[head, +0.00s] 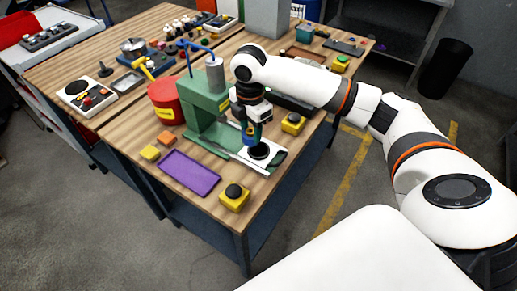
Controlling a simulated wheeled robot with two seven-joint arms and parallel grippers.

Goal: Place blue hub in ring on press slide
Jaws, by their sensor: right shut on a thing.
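My right gripper (252,138) points down over the front of the green press (208,104) and is shut on a small blue part, the blue hub (250,130), mostly covered by the fingers. Just below it is the pale press slide (244,154), sticking out from the press base. A dark round ring (259,151) sits on the slide. The hub appears above or at the ring's far edge; I cannot tell whether they touch. My left gripper is not in view.
Yellow boxes with black buttons stand in front (234,196) and to the right (293,123). A red drum (166,101) stands left of the press.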

